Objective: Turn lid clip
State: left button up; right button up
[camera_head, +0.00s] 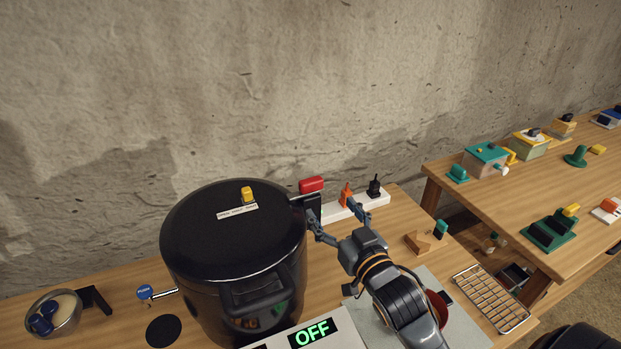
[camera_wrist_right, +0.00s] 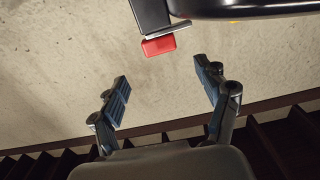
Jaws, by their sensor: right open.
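A large black canner (camera_head: 232,230) with a black lid stands on the wooden table. A red clip (camera_head: 311,184) shows at the right side of its lid, beside a dark bracket (camera_head: 305,201). In the right wrist view the red clip (camera_wrist_right: 159,46) sits at the end of a dark bracket with a metal strip. My right gripper (camera_head: 335,213) is open and empty, just right of the canner. In the right wrist view its fingertips (camera_wrist_right: 162,80) are spread, with the clip ahead between their lines and not touched. My left gripper is not in view.
A white power strip (camera_head: 342,209) with orange and black plugs lies behind my right gripper. A green OFF display (camera_head: 312,333) is in front of the canner. A metal bowl (camera_head: 54,312) stands left, a wire rack (camera_head: 491,297) right. A rough wall rises behind.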

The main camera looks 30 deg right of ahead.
aim_at(313, 186)
jog(key=w+p, duration=0.1)
jog(key=w, duration=0.5)
jog(key=shift+w+d+p, duration=0.2)
jog(key=shift+w+p, duration=0.05)
jog(key=shift+p, duration=0.1)
jog(key=w+p, duration=0.1)
jog(key=w, duration=0.3)
jog(key=shift+d, duration=0.1)
jog(key=shift+w+f, duration=0.15)
jog(key=shift+w, duration=0.15)
jog(key=shift+c, duration=0.9)
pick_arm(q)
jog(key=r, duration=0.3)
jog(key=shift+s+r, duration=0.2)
pick_arm(e)
jog(key=c, duration=1)
